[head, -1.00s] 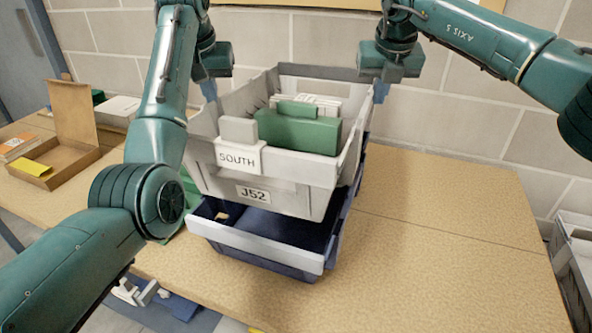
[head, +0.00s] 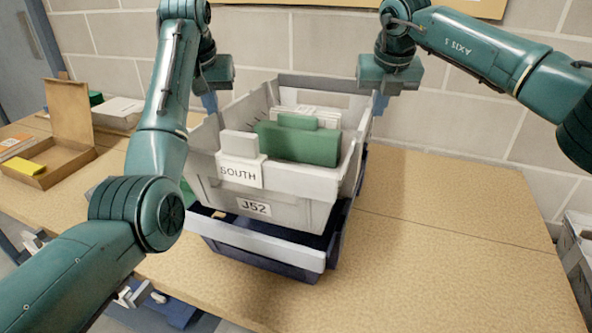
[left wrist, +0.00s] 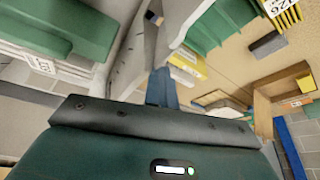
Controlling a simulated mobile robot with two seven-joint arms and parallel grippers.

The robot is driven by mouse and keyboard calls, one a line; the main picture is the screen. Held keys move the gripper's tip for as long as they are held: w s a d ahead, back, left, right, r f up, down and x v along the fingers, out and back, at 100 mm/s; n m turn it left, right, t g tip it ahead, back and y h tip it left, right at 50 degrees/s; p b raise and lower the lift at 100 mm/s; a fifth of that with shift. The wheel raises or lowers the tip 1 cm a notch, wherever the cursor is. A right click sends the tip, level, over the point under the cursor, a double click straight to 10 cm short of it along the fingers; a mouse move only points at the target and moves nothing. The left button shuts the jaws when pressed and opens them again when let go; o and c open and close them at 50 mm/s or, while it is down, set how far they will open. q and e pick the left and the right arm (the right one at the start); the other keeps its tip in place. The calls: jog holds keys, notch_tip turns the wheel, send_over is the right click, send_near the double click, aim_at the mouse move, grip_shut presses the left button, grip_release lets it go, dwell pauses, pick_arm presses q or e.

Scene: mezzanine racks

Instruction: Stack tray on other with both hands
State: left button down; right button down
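A light grey tray (head: 290,213) marked SOUTH and J52 holds a green box and white papers. It sits over a dark blue tray with a pale front rim (head: 262,242) on the table. The grey tray's bottom is close above or inside the blue tray's rim; I cannot tell if it rests there. My left gripper (head: 210,103) is shut on its left rim, and my right gripper (head: 380,103) is shut on its right rim. The left wrist view shows a blue finger (left wrist: 160,88) beside the grey wall; the other finger is hidden.
An open cardboard box (head: 68,150) with a yellow item stands on the table (head: 440,230) at the left. A green object lies partly hidden behind my left arm. The table right of the trays is clear. A brick wall stands behind, and a grey bin is at the right edge.

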pick_arm(q)
jog(key=c, duration=2.2)
grip_release()
jog(key=shift+a+r, duration=0.2)
jog(key=shift+a, duration=0.1)
jog(key=c, duration=1.9)
grip_release()
jog(key=shift+a+h, duration=0.3)
jog(key=shift+a, duration=0.2)
jog(key=shift+o, duration=0.7)
pick_arm(e)
jog(key=shift+d+r, duration=0.4)
jog(key=shift+d, duration=0.4)
pick_arm(q)
jog(key=shift+a, duration=0.1)
pick_arm(e)
jog(key=c, duration=1.8)
grip_release()
jog(key=shift+d, duration=0.1)
jog(key=shift+o, duration=0.2)
pick_arm(q)
jog(key=v, duration=0.7)
jog(key=shift+r, duration=0.2)
pick_arm(e)
jog(key=v, duration=1.2)
jog(key=shift+d, duration=0.15)
pick_arm(q)
jog(key=shift+s, duration=0.15)
pick_arm(e)
jog(key=shift+s, duration=0.15)
